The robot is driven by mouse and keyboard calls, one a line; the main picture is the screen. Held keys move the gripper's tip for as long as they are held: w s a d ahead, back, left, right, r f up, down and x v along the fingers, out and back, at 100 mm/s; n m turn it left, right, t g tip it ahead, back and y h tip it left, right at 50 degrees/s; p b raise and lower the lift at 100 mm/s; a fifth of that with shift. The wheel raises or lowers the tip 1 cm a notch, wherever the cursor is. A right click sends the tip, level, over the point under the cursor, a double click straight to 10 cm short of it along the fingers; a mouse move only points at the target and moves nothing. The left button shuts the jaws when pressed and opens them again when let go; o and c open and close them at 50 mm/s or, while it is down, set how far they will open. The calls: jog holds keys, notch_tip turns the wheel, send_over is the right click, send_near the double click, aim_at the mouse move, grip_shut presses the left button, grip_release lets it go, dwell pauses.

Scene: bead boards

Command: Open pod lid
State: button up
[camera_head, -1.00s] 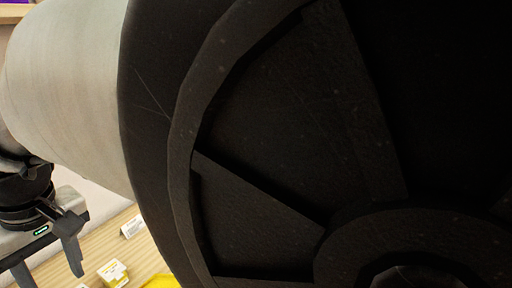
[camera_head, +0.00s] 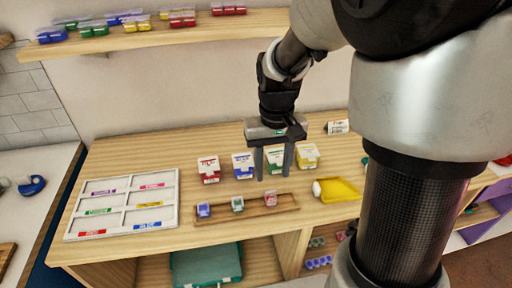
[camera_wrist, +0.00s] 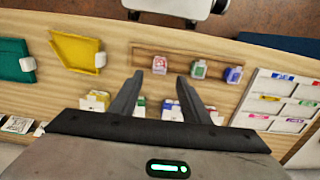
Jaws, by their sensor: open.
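Three small pods sit in a row on a wooden tray (camera_head: 222,216): a blue one (camera_head: 204,210), a green one (camera_head: 237,204) and a pinkish-red one (camera_head: 271,199). They also show in the wrist view, red (camera_wrist: 159,63), green (camera_wrist: 198,69) and blue (camera_wrist: 233,74). The lids are too small to tell whether any is open. My gripper (camera_head: 273,177) is open and empty, fingers pointing down, above the tray's back edge near the red pod. In the wrist view, the red pod lies just beyond my open fingertips (camera_wrist: 159,78); nothing is between them.
Behind the tray stand red (camera_head: 208,170), blue (camera_head: 242,166), green (camera_head: 275,158) and yellow (camera_head: 307,156) labelled boxes, close to my fingers. A yellow tray (camera_head: 342,190) lies right, a white labelled sorter (camera_head: 122,205) left. A shelf (camera_head: 150,38) with colored containers is above.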

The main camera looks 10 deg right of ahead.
notch_tip(320, 180, down, 7)
jog(key=shift+r+b, duration=0.1)
jog(key=shift+b, duration=0.3)
grip_shut()
